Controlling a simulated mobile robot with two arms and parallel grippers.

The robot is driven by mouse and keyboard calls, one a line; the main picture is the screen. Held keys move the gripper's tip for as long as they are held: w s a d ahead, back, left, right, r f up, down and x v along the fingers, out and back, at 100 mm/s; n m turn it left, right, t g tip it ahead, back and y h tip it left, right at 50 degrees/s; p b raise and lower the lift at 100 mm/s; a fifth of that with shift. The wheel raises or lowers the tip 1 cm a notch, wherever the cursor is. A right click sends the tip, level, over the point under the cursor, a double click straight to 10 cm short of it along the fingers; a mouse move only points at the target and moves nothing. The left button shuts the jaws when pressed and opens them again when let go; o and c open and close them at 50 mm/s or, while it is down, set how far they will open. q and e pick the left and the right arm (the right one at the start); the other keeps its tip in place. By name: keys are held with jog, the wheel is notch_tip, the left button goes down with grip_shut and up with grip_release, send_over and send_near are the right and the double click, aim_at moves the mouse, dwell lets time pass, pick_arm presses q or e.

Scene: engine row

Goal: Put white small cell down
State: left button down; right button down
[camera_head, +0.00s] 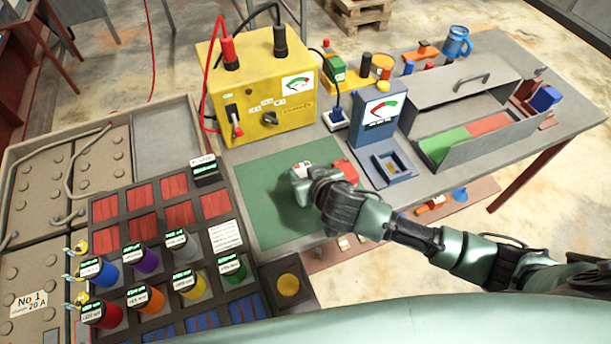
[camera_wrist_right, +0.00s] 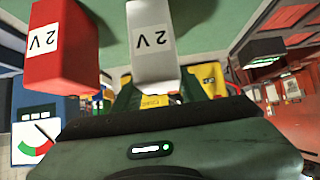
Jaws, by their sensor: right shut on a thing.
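The white small cell (camera_wrist_right: 155,45), marked 2 V, is held by my right gripper (camera_head: 304,187). In the head view, the cell's pale top (camera_head: 301,170) shows at the gripper's tip, above the green mat (camera_head: 262,195). I cannot tell whether its bottom touches the mat. A red cell (camera_head: 345,171), also marked 2 V, stands to its right, apart from it. It also shows in the right wrist view (camera_wrist_right: 62,45). The gripper body hides the lower part of the wrist view. My left gripper is not in view.
A yellow meter box (camera_head: 262,88) with red and black leads stands behind the mat. A blue tester (camera_head: 378,118) and a grey open box (camera_head: 478,140) are to the right. A dark rack with coloured cells (camera_head: 163,250) lies left. The mat's left part is clear.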

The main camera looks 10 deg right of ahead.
notch_tip(320, 180, up, 19)
jog(key=b, duration=0.2)
